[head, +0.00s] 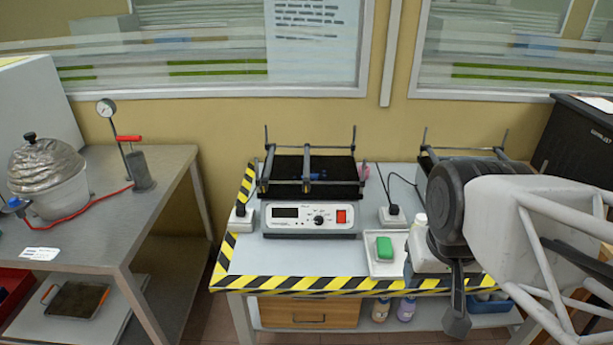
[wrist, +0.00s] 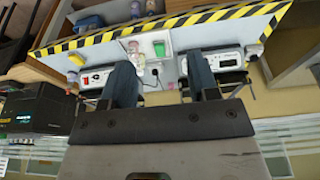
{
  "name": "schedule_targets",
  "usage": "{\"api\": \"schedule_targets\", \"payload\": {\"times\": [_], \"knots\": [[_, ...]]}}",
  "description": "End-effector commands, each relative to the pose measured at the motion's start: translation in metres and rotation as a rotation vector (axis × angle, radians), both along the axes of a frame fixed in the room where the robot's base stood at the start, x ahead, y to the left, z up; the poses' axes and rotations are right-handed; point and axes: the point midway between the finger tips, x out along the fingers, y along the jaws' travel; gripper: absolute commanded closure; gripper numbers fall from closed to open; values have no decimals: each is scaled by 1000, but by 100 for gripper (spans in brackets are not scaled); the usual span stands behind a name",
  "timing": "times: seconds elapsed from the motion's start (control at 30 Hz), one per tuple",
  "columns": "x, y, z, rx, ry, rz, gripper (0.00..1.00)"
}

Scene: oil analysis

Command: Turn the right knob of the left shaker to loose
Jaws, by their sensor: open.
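The left shaker (head: 310,218) stands on the table with a striped edge, a white box with a display, a dial and a red switch. Its dark platform (head: 308,168) on top carries grey crossbars and upright posts. Small knob-like ends show at the front bar; their setting is too small to read. The right shaker (head: 425,262) is largely hidden behind my arm. My gripper (head: 457,315) hangs over the table's front right, right of the left shaker and apart from it. In the wrist view my gripper (wrist: 163,72) is open and empty, and the left shaker (wrist: 222,62) appears at right.
A white tray with a green block (head: 385,247) sits between the shakers, with a white bottle (head: 420,222) beside it. Power plugs (head: 392,215) and cables lie near. A grey side table (head: 110,225) holds a foil-covered pot and pump.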

Motion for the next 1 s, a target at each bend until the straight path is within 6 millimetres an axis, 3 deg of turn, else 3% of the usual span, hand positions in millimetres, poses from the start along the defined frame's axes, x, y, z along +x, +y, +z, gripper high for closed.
{"api": "schedule_targets", "payload": {"times": [0.17,0.27,0.7,1.0], "knots": [[24,6,-4,10,-44,13,45],[49,13,-8,23,-92,26,45],[204,64,-39,82,-432,73,45],[295,103,-73,100,-673,74,45]]}}
